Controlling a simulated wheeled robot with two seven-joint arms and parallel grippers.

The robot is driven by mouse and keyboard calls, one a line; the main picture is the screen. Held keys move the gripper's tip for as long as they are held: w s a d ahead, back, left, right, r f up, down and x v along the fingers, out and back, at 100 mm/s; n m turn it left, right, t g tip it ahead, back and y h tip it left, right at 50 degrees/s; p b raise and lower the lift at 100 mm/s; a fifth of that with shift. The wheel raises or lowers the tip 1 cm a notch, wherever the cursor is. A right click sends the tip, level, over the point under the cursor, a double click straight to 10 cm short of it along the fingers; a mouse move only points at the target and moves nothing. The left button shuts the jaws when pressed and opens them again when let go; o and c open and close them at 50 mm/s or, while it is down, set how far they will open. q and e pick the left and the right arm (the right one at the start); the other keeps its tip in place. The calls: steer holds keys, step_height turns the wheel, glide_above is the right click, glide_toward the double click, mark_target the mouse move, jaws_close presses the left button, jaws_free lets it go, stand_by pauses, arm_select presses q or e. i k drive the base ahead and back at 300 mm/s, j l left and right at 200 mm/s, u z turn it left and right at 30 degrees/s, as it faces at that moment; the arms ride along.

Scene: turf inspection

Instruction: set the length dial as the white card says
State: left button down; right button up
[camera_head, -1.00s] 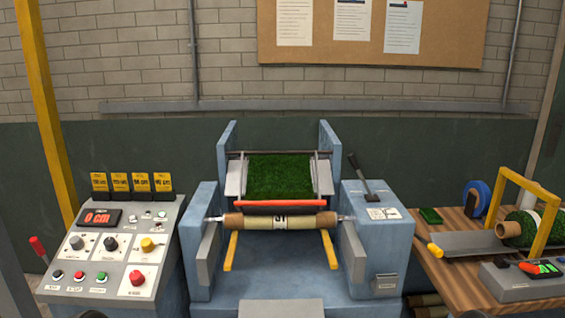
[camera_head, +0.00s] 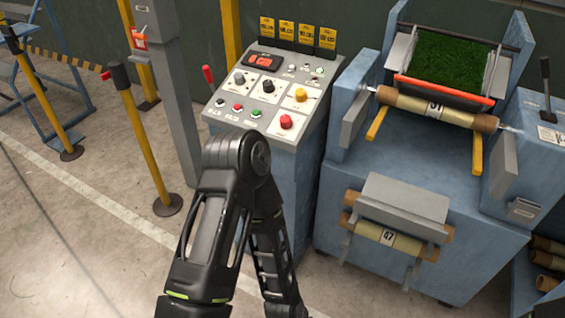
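The control panel (camera_head: 254,105) stands left of the blue machine. Its sloped face carries a dark display with red characters (camera_head: 263,61), a grey knob (camera_head: 239,78), a black knob (camera_head: 268,86), a yellow knob (camera_head: 300,94) and a red knob (camera_head: 286,121). Their labels are too small to read, so I cannot tell which is the length dial. A small white card (camera_head: 549,136) lies on the machine's right top, its text unreadable. My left arm rises in front of the panel and bends down; its gripper is out of frame. My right gripper is not in view.
Several yellow-and-black cards (camera_head: 297,34) stand along the panel's top. A red-handled lever (camera_head: 208,74) is at its left side. Yellow posts (camera_head: 145,150) stand further left on open floor. The blue machine (camera_head: 400,190) holds turf and rolls.

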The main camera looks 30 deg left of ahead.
mark_target(239, 79)
steer(key=u, duration=1.3)
steer(key=z, duration=1.75)
steer(key=i+l, duration=0.3)
steer(key=i, duration=0.15)
steer(key=i+l, duration=0.35)
steer(key=u, duration=1.95)
steer(key=i+l, duration=0.05)
steer(key=l, duration=0.05)
